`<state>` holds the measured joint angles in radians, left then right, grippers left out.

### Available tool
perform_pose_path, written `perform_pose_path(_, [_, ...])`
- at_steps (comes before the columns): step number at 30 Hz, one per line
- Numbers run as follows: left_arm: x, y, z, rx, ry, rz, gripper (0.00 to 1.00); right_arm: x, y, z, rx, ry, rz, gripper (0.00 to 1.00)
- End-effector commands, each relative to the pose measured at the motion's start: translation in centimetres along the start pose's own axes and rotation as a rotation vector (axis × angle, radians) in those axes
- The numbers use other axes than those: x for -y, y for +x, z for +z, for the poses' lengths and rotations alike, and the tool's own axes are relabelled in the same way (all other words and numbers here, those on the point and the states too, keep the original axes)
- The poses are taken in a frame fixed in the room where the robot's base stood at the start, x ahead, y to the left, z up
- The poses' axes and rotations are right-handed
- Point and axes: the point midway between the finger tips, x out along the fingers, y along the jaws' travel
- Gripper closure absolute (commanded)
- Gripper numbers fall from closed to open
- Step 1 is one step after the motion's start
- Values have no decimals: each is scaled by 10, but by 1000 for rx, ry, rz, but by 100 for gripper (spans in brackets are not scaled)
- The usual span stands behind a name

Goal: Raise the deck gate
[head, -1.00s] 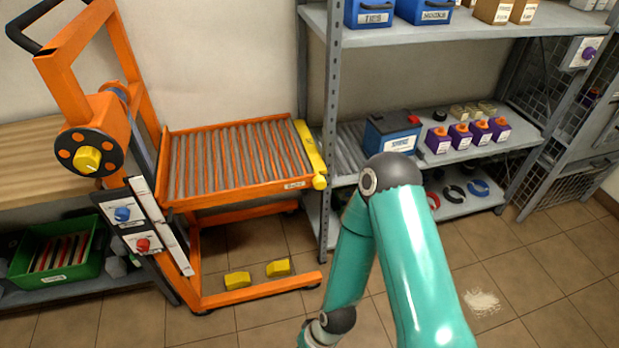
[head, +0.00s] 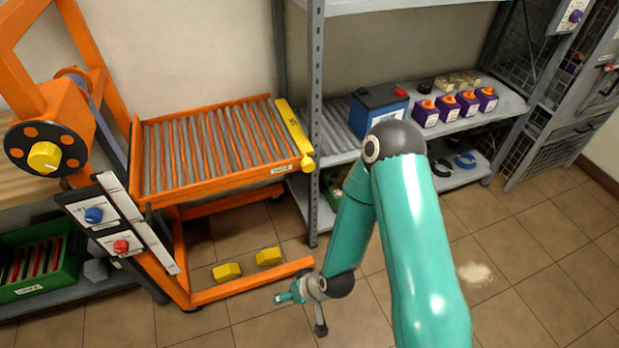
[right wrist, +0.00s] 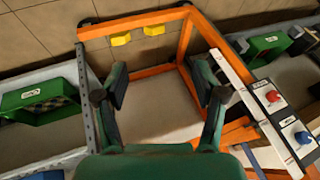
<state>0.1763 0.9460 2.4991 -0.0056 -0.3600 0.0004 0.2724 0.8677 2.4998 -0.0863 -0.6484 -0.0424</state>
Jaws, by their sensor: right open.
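The deck gate is a yellow bar (head: 292,130) along the right end of the orange roller deck (head: 210,145), with a round yellow knob (head: 307,164) at its near corner. It lies along the deck edge. My right gripper is low in front of the orange lift cart, below and apart from the gate in the head view. The right wrist view shows its two dark fingers spread, with nothing between them (right wrist: 164,92). The gate cannot be made out in the right wrist view. My left gripper is not in view.
A grey shelf post (head: 316,120) stands just right of the gate. A blue battery (head: 378,109) sits on the shelf. Yellow blocks (head: 227,271) lie at the cart's base. A panel with blue and red knobs (head: 108,220) is on the cart's left. The right floor is mostly clear.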

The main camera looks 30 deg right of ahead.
Motion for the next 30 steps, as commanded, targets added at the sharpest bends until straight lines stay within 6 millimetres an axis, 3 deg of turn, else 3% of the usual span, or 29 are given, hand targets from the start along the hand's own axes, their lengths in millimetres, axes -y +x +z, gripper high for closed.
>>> perform_pose_path(1, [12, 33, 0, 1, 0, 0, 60, -23, 22, -21, -127, -2, 9, 30])
perform_pose_path(5, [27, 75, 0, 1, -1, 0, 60, -67, 22, -90, -483, -32, 42, 30])
perform_pose_path(9, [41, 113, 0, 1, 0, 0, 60, -108, -10, -144, -834, -71, 98, 30])
perform_pose_path(12, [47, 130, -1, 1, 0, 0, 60, -129, -37, -164, -1023, -94, 137, 30])
perform_pose_path(15, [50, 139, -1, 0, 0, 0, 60, -140, -60, -175, -1146, -113, 164, 30])
perform_pose_path(19, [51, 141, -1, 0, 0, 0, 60, -144, -74, -184, -1215, -124, 178, 30])
perform_pose_path(26, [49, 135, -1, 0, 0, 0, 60, -144, -69, -211, -1221, -125, 177, 30])
perform_pose_path(30, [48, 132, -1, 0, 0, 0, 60, -146, -59, -237, -1221, -126, 178, 30])
